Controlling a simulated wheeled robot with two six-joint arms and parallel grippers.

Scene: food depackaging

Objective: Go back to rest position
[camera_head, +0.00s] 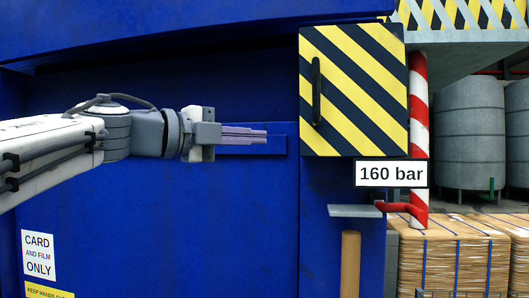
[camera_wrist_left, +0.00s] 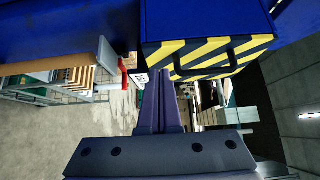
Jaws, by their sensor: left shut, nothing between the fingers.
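My left gripper (camera_head: 266,136) reaches in from the left in the head view, level, with its fingers together and nothing between them. It is in front of the blue machine wall (camera_head: 230,220), close to a raised blue strip (camera_head: 281,145). Its fingertips point right, toward the striped box, and are apart from it. My right gripper is not in view.
A yellow and black striped box (camera_head: 355,90) with a dark handle (camera_head: 317,90) juts out from the machine. Strapped cardboard bales (camera_head: 450,262) and grey tanks (camera_head: 470,130) stand at right.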

